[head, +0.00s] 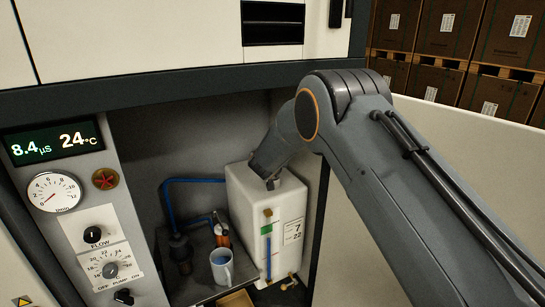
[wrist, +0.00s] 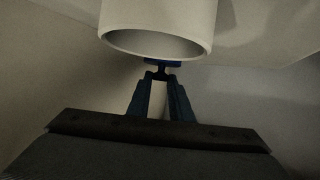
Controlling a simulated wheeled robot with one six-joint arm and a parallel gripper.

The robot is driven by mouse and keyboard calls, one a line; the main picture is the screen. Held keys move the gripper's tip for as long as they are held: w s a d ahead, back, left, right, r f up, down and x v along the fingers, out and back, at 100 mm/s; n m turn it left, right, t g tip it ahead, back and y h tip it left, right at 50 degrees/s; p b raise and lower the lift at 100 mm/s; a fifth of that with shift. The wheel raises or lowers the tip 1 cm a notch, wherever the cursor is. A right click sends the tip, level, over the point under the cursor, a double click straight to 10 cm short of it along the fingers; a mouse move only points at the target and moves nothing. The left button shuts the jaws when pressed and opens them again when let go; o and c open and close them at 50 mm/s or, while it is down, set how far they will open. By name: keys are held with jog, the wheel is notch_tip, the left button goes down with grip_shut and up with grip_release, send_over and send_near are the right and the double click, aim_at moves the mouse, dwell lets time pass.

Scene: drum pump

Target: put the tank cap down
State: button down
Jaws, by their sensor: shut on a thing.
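The white tank (head: 262,215) stands in the cabinet bay. A wide white cylinder (wrist: 158,40) with an open, shadowed end shows just beyond the cap. I cannot tell whether the cap touches it. The tank's top opening is not visible in the head view.
A blue-grey mug (head: 221,267) stands on the dark shelf left of the tank, near an orange-and-black part (head: 221,234) and a blue hose (head: 166,203). The control panel (head: 85,205) bounds the left side.

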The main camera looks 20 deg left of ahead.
jog(key=shift+f, duration=0.15)
jog(key=c, duration=1.6)
grip_release()
jog(key=shift+r, duration=0.2)
jog(key=b+v, duration=0.1)
jog(key=v, duration=1.1)
jog(key=shift+f, duration=0.1)
